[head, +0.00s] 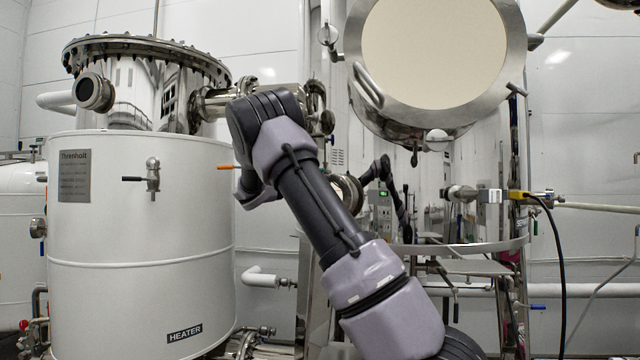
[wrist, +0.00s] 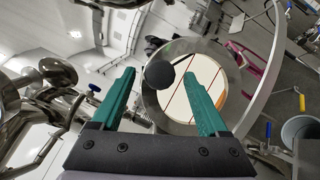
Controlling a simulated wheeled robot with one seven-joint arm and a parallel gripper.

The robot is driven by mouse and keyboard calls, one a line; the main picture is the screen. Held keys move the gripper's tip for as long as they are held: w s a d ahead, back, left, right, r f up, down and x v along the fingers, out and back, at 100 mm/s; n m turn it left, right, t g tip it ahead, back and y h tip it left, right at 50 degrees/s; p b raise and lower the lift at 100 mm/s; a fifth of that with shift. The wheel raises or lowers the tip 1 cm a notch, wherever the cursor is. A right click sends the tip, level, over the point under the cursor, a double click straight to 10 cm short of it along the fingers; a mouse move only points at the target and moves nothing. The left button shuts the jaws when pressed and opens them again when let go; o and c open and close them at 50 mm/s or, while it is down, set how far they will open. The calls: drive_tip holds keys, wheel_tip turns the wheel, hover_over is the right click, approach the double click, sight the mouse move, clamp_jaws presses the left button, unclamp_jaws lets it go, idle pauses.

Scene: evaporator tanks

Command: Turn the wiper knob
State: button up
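In the wrist view, a dark round knob (wrist: 159,76), which looks like the wiper knob, is on a thin dark stem in front of a round, metal-rimmed window (wrist: 180,127). The window has a cream face with thin red lines. My gripper (wrist: 159,74) has two green fingers spread wide apart. The knob appears between the fingertips, with a visible gap on each side. I cannot tell how far beyond the tips it is. In the head view my arm hides my gripper, and I cannot make out the knob there.
A white heater tank (head: 140,235) with a small valve (head: 153,175) stands left of my arm. A large vessel with a round cream face (head: 435,50) hangs at upper right. A yellow connector with a black cable (head: 560,250) is at right. Pipes crowd the wrist view's left side.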

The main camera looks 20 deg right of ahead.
drive_tip(key=s+a+f, duration=0.1)
drive_tip(key=a, duration=0.9)
drive_tip(key=shift+a+f, duration=0.3)
